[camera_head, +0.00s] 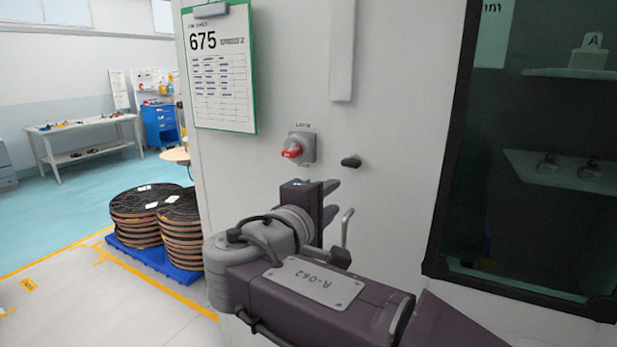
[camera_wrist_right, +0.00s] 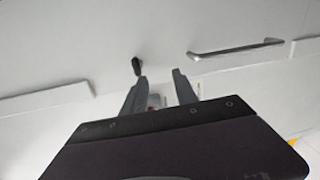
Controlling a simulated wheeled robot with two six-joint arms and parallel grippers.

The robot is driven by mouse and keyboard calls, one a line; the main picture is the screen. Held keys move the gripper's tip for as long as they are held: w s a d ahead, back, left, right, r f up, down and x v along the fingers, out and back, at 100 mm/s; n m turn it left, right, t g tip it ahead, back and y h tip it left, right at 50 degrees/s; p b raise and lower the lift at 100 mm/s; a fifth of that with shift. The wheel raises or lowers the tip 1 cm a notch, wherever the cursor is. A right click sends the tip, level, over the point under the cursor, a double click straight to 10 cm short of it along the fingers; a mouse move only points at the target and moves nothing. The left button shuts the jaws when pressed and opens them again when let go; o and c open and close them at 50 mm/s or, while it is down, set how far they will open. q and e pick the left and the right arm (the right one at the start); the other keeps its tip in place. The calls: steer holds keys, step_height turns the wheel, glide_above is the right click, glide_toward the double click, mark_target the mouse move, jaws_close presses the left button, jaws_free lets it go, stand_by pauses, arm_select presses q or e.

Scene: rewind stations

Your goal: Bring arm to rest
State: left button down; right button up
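My right arm reaches in from the lower right in the head view, with its gripper (camera_head: 332,200) in front of a pale cabinet wall (camera_head: 400,120). The right wrist view shows the same gripper (camera_wrist_right: 160,90) with its two grey fingers apart and nothing held between them. The fingers point toward the wall, below a red rotary switch (camera_head: 291,151) on a grey box and a small black knob (camera_head: 351,161). The knob also shows in the right wrist view (camera_wrist_right: 137,66), just beyond the fingertips. I cannot tell the gap to the wall. My left gripper is not in view.
A metal handle (camera_head: 346,227) shows beside my right wrist, partly hidden by my arm. A clipboard sheet (camera_head: 220,85) marked 675 hangs upper left. A dark glass window (camera_head: 540,150) is at right. Stacked reels (camera_head: 140,215) sit on a blue pallet at left; open floor lies beyond.

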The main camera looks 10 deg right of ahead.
steer(key=d+f+g+y+p, duration=0.1)
steer(key=d+f+g, duration=0.15)
steer(key=f, duration=0.45)
steer(key=d+f+g+y+p, duration=0.1)
steer(key=d+f+g, duration=0.15)
steer(key=f, duration=0.35)
steer(key=s+d+f+m+g+y+p, duration=0.2)
steer(key=s+f+m+g+y+p, duration=0.4)
steer(key=s+f+m, duration=0.6)
steer(key=s+f+g+y, duration=0.1)
steer(key=s+f, duration=0.4)
steer(key=f, duration=0.3)
steer(key=shift+s+d+f+g+y, duration=0.2)
steer(key=shift+d+g+y, duration=0.1)
steer(key=shift+d+g, duration=0.1)
